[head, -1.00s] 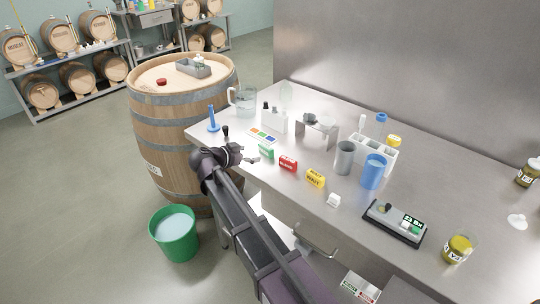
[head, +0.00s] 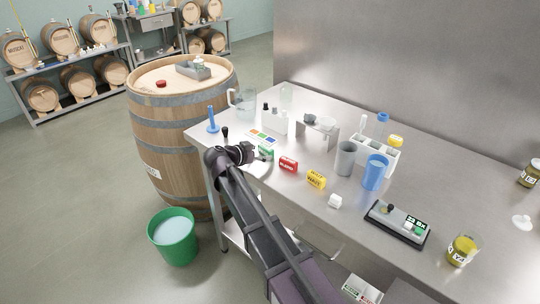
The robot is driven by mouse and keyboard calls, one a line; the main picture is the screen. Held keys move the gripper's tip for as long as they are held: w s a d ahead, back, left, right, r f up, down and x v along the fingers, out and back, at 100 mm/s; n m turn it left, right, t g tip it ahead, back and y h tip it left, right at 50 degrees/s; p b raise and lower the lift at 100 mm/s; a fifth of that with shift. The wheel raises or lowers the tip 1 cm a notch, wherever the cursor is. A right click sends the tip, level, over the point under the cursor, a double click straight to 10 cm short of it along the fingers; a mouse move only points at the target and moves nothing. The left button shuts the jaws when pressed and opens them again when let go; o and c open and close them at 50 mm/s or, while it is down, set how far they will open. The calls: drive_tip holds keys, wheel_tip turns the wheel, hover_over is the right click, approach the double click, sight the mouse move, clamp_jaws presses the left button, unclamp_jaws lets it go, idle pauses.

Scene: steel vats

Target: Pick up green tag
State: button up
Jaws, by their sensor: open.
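The green tag (head: 266,153) lies on the steel table near its front edge, left of the red tag (head: 288,164) and the yellow tag (head: 316,181). My gripper (head: 262,157) is open at the green tag, coming in from the left. The gripper covers part of the tag, and I cannot tell whether the fingers are around it or touching it.
A colour-patch card (head: 261,138) lies just behind the green tag. A blue stand (head: 212,121), a glass jug (head: 243,103) and a white bottle holder (head: 274,121) stand farther back. A grey cup (head: 345,159) and blue cup (head: 375,173) stand right. A green bucket (head: 173,240) is on the floor.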

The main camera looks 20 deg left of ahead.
drive_tip(key=shift+w+d+f, duration=0.2)
drive_tip(key=shift+w+d, duration=0.05)
drive_tip(key=shift+w, duration=0.25)
drive_tip(key=c, duration=0.7)
